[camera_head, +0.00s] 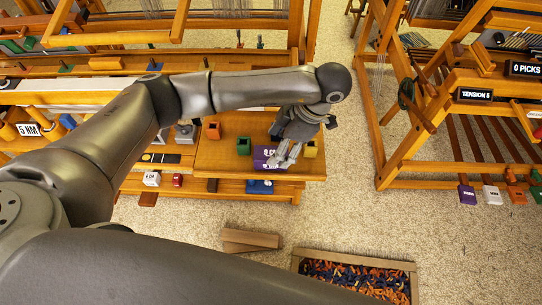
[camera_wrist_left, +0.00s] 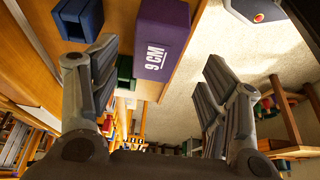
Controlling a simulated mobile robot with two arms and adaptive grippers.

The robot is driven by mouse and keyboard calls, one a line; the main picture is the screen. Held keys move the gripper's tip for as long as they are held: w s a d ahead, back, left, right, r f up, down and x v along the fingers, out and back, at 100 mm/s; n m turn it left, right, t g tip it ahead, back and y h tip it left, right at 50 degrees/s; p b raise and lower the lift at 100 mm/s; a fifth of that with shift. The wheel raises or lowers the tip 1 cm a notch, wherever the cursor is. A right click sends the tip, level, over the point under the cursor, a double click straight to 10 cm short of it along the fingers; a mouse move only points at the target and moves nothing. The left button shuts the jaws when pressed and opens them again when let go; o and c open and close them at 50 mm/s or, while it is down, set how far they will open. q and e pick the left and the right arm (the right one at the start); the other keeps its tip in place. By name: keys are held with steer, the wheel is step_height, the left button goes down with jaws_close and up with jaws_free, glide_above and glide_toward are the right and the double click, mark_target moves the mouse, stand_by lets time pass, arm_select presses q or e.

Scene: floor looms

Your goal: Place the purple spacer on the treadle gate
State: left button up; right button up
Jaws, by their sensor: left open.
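The purple spacer (camera_head: 262,154) sits on the wooden shelf of the left loom in the head view, partly hidden by my left gripper (camera_head: 290,158). The left gripper is open. I cannot tell for certain which part is the treadle gate; several treadles (camera_head: 505,140) with coloured ends show under the right loom. My right gripper is not in view.
An orange block (camera_head: 213,130), a green block (camera_head: 243,145) and a yellow block (camera_head: 310,149) share the shelf. A blue block (camera_head: 260,187) sits lower. A crate of coloured pieces (camera_head: 301,262) and wooden boards (camera_head: 250,240) lie on the floor. Carpet between the looms is clear.

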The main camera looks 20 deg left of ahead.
mark_target(272, 153)
arm_select(q)
steer(key=p+x, duration=0.1)
steer(key=x, duration=0.3)
steer(key=shift+w+a+f+p, duration=0.1)
steer(key=shift+a+f+p, duration=0.05)
steer(key=shift+a+p, duration=0.15)
steer(key=shift+a+f, duration=0.15)
steer(key=shift+f, duration=0.2)
steer(key=shift+f+b, duration=0.3)
steer(key=shift+b, duration=0.1)
steer(key=c, duration=1.2)
steer(key=shift+r, duration=0.15)
steer(key=shift+c, duration=0.2)
